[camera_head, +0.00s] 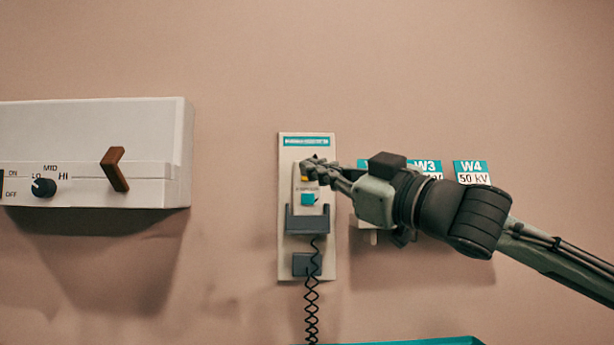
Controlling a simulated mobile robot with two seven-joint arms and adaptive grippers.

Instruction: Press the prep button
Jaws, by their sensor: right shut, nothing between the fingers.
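A narrow cream wall panel (286,180) with a teal header strip stands at the centre. On it is a pale hand-switch unit with a small yellow part (304,179) and a teal button (308,199) below it. The lettering is too small to read, so I cannot tell which is the prep button. My right gripper (307,169) comes in from the right, shut and empty. Its fingertips are at the upper part of the hand switch, over or just above the yellow part, and hide some of it. I cannot tell whether they touch. My left gripper is not in view.
A grey cradle (307,224) and a coiled black cord (311,300) are lower on the panel. A white box (90,130) with a knob (43,188) and brown lever (115,169) is at left. Wall labels, including W4 (471,172), are partly behind my arm. A teal edge (430,341) shows below.

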